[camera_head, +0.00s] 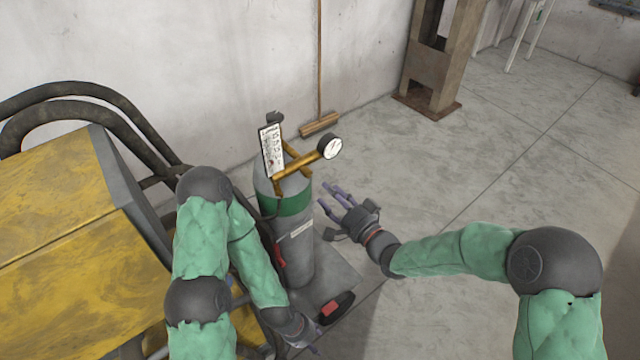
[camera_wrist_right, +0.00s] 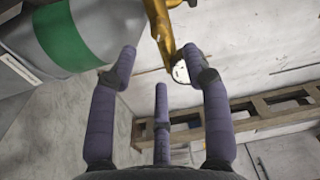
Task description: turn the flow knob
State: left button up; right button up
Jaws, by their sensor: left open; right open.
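A grey gas cylinder with a green band (camera_head: 290,205) stands upright and carries a brass regulator (camera_head: 298,166) with a round white gauge (camera_head: 329,147). A dark knob-like part (camera_head: 274,118) sits at the top behind a white tag (camera_head: 271,151); I cannot tell whether it is the flow knob. My right gripper (camera_head: 328,196) is open and empty, right of the cylinder and below the gauge. In the right wrist view its spread fingers (camera_wrist_right: 160,62) have the brass fitting (camera_wrist_right: 160,28) ahead of them. My left gripper (camera_head: 310,337) is low by the cylinder's base, partly cut by the frame edge.
A yellow machine (camera_head: 70,220) with thick black hoses (camera_head: 95,100) fills the left. A black and red object (camera_head: 336,308) lies near the cylinder base. The floor right of the cylinder is open.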

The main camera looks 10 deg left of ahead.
jog(key=shift+v, duration=1.3)
jog(key=s+d+f+g+h, duration=0.2)
jog(key=d+f+h, duration=0.3)
jog(key=f, duration=0.6)
jog(key=s+d+f+g+h, duration=0.1)
jog(key=s+d+f+h, duration=0.15)
jog(key=d+f, duration=0.65)
jog(key=s+d+f+n+g+h, duration=0.1)
jog(key=s+d+f+g, duration=0.1)
jog(key=s+f+g, duration=0.2)
jog(key=s+d+f+n+g+h, duration=0.1)
jog(key=s+f+g, duration=0.3)
jog(key=s+f, duration=0.7)
jog(key=s+d, duration=0.1)
jog(key=s, duration=0.4)
jog(key=shift+h, duration=0.35)
jog(key=shift+w+f, duration=0.1)
dwell(0.8)
